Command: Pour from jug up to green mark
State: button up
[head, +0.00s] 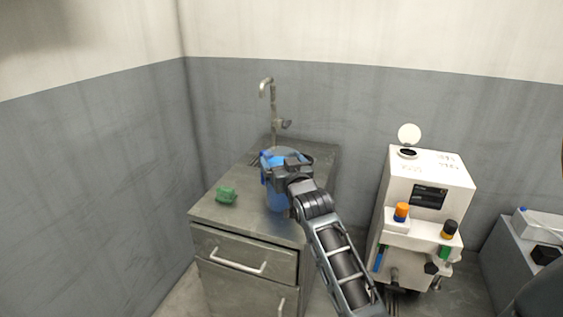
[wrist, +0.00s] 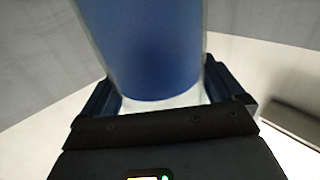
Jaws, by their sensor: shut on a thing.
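A blue jug (head: 274,200) is over the metal counter in the head view, largely behind my gripper and arm. My gripper (head: 280,165) is shut on the jug. In the wrist view the jug (wrist: 145,45) fills the space between the two dark fingers of my gripper (wrist: 165,95), with blue showing through its clear wall. I cannot tell whether the jug touches the counter. A white machine (head: 428,188) stands to the right, with a round lid raised above an opening (head: 407,153) on its top. I cannot make out a green mark for certain.
The metal counter (head: 235,207) has drawers below and a tap (head: 272,110) at its back. A green object (head: 226,194) lies on its left part. The machine carries orange and black knobs on its front. A grey box (head: 520,260) stands at the far right.

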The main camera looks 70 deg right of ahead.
jog(key=o, duration=1.7)
jog(key=shift+f, duration=0.2)
jog(key=shift+b, duration=0.3)
jog(key=s+a+f+n+t+y, duration=0.15)
jog(key=s+a, duration=0.25)
jog(key=a, duration=0.5)
jog(key=s+a+f+n+y+b, duration=0.1)
jog(key=s+a+f+y, duration=0.15)
jog(key=a, duration=0.65)
jog(key=s+a+f+n+t+y, duration=0.1)
jog(key=s+a+f+n+y, duration=0.2)
jog(key=a, duration=0.6)
jog(key=s+a+r+n+y, duration=0.3)
jog(key=s+a+y, duration=0.3)
jog(key=s+a, duration=0.9)
jog(key=s+n, duration=0.1)
jog(key=s, duration=0.2)
jog(key=shift+s+a+r, duration=0.2)
jog(key=shift+a, duration=0.1)
